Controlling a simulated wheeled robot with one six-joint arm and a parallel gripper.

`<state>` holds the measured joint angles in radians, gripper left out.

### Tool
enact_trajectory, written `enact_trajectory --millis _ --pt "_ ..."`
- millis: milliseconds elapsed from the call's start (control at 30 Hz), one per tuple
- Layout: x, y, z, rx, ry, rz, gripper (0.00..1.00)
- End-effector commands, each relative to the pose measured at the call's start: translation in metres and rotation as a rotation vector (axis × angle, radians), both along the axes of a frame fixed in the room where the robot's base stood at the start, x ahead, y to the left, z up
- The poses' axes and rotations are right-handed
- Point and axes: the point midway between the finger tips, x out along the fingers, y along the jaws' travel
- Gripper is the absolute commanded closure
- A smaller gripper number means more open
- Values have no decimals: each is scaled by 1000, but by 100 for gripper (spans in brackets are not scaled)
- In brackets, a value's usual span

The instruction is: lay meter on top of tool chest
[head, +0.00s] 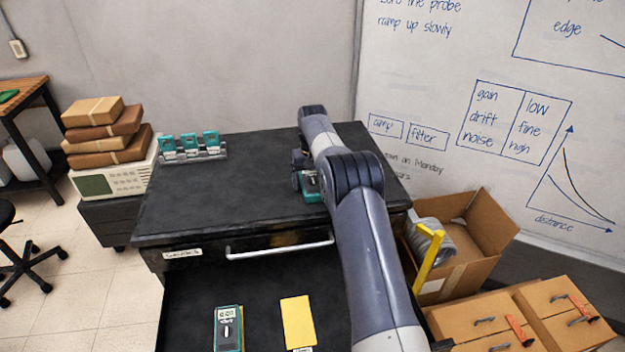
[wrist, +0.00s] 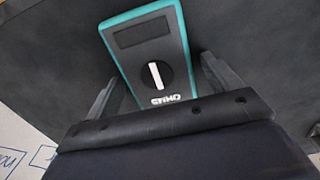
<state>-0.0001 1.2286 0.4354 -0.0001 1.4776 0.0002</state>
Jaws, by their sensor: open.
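The teal-edged meter (head: 312,192) is at the right part of the black tool chest's top (head: 235,195), partly hidden by my arm. In the wrist view the meter (wrist: 150,50) shows its dark face, blank screen and white-marked dial against the dark top. It appears to lie flat there. My gripper (wrist: 158,72) is open, with one finger on each side of the meter and a visible gap at the right finger. In the head view my gripper (head: 302,170) is mostly hidden behind my arm.
An open drawer below the top holds a teal device (head: 228,328) and a yellow item (head: 298,322). A rack of teal devices (head: 190,148) stands at the top's back left. An open cardboard box (head: 480,225) is at right. The top's middle is clear.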

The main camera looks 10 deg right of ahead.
Motion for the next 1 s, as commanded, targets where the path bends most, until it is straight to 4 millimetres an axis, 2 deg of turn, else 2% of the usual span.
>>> enact_trajectory --millis 200,333,467,700,833,1000 --pt "0 0 1 0 0 0 15" --pt "1 0 10 0 -3 0 15" --pt "1 0 34 0 -7 0 15" --pt "1 0 86 0 -4 0 15" --pt "1 0 105 0 -3 0 15" --pt "0 0 119 0 -1 0 15"
